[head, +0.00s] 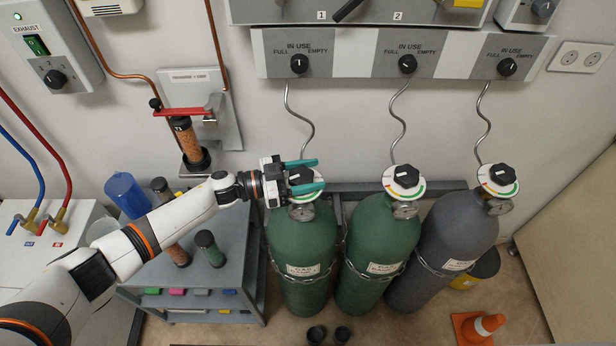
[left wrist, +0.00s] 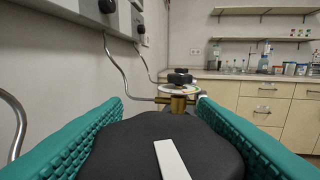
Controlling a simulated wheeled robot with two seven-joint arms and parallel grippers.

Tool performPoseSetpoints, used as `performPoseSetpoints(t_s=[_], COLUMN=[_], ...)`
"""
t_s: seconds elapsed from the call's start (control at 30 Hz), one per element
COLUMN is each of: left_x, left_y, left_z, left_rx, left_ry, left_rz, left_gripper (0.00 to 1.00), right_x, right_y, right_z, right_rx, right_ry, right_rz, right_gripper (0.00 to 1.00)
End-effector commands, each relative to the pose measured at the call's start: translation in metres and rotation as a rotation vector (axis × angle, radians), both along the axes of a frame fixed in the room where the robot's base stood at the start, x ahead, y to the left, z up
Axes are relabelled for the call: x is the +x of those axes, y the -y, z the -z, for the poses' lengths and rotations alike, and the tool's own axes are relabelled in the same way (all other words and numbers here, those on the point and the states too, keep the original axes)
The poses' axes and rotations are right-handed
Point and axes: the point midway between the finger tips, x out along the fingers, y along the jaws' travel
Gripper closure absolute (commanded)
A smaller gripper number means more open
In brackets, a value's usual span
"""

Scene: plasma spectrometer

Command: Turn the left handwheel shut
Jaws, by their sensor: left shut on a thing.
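Three gas cylinders stand in a row in the head view: a left green one (head: 301,243), a middle green one (head: 380,243) and a grey one (head: 455,245). The left handwheel (head: 301,177) is a black knob on top of the left cylinder. My left gripper (head: 318,175) has its teal fingers on either side of it and is shut on it. In the left wrist view the black handwheel (left wrist: 160,150), with a white pointer bar, fills the space between the fingers. The middle handwheel (head: 406,175) and right handwheel (head: 498,174) stand free. My right gripper does not show.
A panel (head: 340,52) with several selector knobs hangs on the wall above, with thin metal tubes running down to the cylinders. A grey cart (head: 205,276) with sample tubes stands left, under my arm.

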Motion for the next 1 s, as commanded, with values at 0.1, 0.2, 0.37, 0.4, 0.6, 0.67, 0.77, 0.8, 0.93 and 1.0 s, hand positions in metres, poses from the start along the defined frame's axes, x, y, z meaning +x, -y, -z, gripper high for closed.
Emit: performPoseSetpoints(t_s=[0.1,0.2,0.37,0.4,0.6,0.67,0.77,0.8,0.93,1.0], left_x=[0.0,0.0,-0.002,-0.002,-0.003,-0.003,-0.003,-0.003,-0.003,-0.003], left_y=[0.0,0.0,0.0,0.0,0.0,0.0,0.001,0.001,0.001,0.001], left_z=[0.003,0.003,0.001,0.001,-0.001,-0.001,-0.001,-0.001,-0.001,-0.001], left_rx=[0.001,0.0,-0.001,-0.001,-0.002,-0.002,-0.002,-0.002,-0.002,-0.002], left_ry=[0.004,0.002,0.001,0.001,0.001,0.0,0.0,0.0,0.0,0.0], left_rz=[0.065,0.107,0.153,0.159,0.173,0.174,0.174,0.173,0.173,0.173], left_gripper=[0.7,0.7,0.7,0.7,0.7,0.7,0.7,0.7,0.37,0.26], right_x=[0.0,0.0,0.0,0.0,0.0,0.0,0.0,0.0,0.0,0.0], right_y=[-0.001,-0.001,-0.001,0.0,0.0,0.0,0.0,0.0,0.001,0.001], right_z=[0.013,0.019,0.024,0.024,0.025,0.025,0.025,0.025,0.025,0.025], right_rx=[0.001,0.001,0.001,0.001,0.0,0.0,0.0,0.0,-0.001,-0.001], right_ry=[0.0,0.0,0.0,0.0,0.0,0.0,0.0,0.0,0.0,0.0], right_rz=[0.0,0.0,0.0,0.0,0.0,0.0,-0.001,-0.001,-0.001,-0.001], right_gripper=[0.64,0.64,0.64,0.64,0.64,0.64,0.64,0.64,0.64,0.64])
